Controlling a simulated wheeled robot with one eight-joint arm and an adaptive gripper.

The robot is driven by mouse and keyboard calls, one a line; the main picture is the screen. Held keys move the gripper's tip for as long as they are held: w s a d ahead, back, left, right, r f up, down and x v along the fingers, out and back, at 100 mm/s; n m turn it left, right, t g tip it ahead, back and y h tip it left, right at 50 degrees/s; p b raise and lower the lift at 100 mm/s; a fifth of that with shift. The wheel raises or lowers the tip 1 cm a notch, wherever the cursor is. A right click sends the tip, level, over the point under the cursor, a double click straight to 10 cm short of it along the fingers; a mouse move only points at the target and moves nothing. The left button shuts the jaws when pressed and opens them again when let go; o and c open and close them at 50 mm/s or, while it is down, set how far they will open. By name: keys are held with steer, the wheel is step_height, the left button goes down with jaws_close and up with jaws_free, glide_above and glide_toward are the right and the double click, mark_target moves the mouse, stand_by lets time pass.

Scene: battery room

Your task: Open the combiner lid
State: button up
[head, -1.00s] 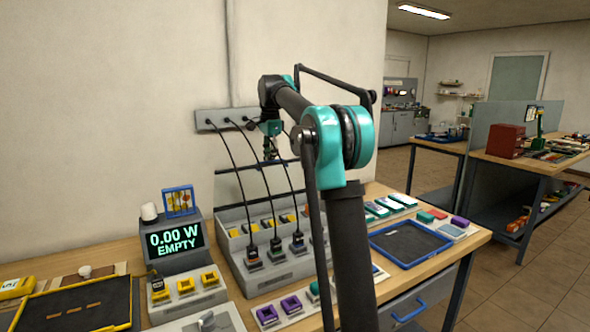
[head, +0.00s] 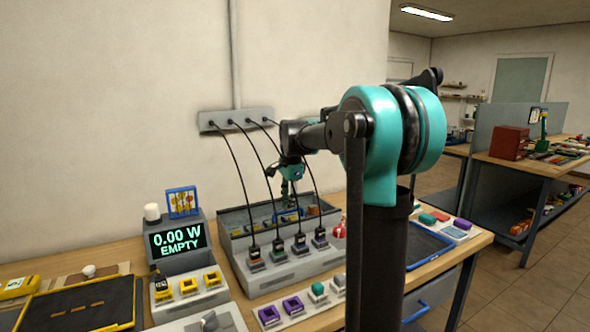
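The grey combiner box (head: 300,268) stands on the bench against the wall, with several black cables plugged into its sloped front. Behind the plugs is a recessed row with small yellow parts, under a dark-edged panel (head: 232,216) that looks like the lid. The lid's exact angle is hard to tell. My gripper (head: 286,204) points down over the back of the box, near its rear right part. It is small and partly against the box, so its fingers and any contact with the lid are unclear.
A display reading 0.00 W EMPTY (head: 176,240) stands left of the box. A wall socket strip (head: 235,120) feeds the cables, which hang close to my gripper. Purple holders (head: 270,314) lie in front. A blue-rimmed tray (head: 428,250) is at right.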

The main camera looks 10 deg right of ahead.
steer(key=s+d+r+n, duration=0.1)
steer(key=s+r, duration=0.4)
steer(key=r, duration=0.8)
steer(key=shift+s+d+r+t, duration=0.15)
steer(key=shift+r+t, duration=0.15)
steer(key=shift+t, duration=0.1)
